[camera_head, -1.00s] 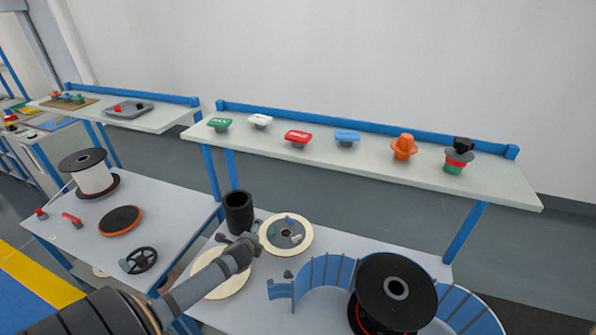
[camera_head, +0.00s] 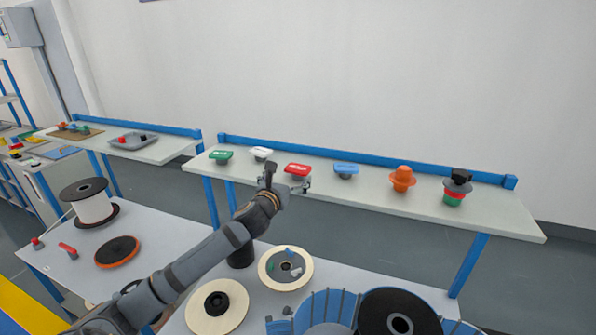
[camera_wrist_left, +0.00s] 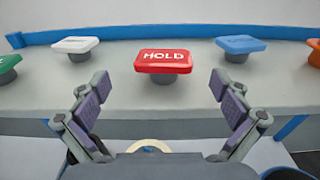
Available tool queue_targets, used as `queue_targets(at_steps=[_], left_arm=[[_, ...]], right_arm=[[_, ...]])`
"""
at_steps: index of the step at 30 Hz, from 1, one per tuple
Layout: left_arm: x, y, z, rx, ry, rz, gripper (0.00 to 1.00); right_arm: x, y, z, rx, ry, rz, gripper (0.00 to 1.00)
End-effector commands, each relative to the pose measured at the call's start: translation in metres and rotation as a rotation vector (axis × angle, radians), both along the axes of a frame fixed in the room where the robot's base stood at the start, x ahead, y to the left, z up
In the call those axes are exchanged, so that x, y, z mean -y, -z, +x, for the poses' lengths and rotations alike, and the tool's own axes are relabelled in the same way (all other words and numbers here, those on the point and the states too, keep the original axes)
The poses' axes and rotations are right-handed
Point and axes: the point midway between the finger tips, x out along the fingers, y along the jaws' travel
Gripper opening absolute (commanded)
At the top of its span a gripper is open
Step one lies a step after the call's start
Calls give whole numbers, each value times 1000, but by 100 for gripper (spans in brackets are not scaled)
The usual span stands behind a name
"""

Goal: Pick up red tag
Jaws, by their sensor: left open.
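The red tag (camera_head: 298,169), marked HOLD, stands on a short grey base on the upper shelf, between a white and a blue tag. In the left wrist view the red tag (camera_wrist_left: 163,61) is centred just beyond the fingertips. My left gripper (camera_head: 288,180) is open at the shelf's front edge, in front of the red tag and apart from it. In the left wrist view my left gripper (camera_wrist_left: 160,88) has its two fingers spread wide with nothing between them. My right gripper is not in view.
On the same shelf (camera_head: 418,199) are a green tag (camera_head: 220,155), a white tag (camera_head: 261,152), a blue tag (camera_head: 346,168), an orange part (camera_head: 402,178) and a stacked part (camera_head: 456,189). A blue rail runs behind them. Spools and a black cup stand on the bench below.

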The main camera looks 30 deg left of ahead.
Motion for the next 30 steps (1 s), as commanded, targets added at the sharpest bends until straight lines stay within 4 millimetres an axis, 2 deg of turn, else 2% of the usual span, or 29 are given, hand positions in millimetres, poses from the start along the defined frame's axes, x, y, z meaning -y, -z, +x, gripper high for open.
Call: queue_targets(at_steps=[3, 11, 16, 21, 28, 30], left_arm=[[-1, -1, 10, 2, 2, -4, 100], [-2, -1, 19, 0, 2, -4, 100], [-4, -1, 46, 0, 2, -9, 100], [-10, 4, 63, -2, 3, -2, 100], [-10, 5, 65, -1, 4, 1, 100], [-10, 5, 65, -1, 4, 1, 92]], right_arm=[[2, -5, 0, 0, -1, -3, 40], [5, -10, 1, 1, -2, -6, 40], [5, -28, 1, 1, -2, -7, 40], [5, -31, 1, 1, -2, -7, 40], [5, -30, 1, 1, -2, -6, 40], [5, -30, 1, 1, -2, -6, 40]])
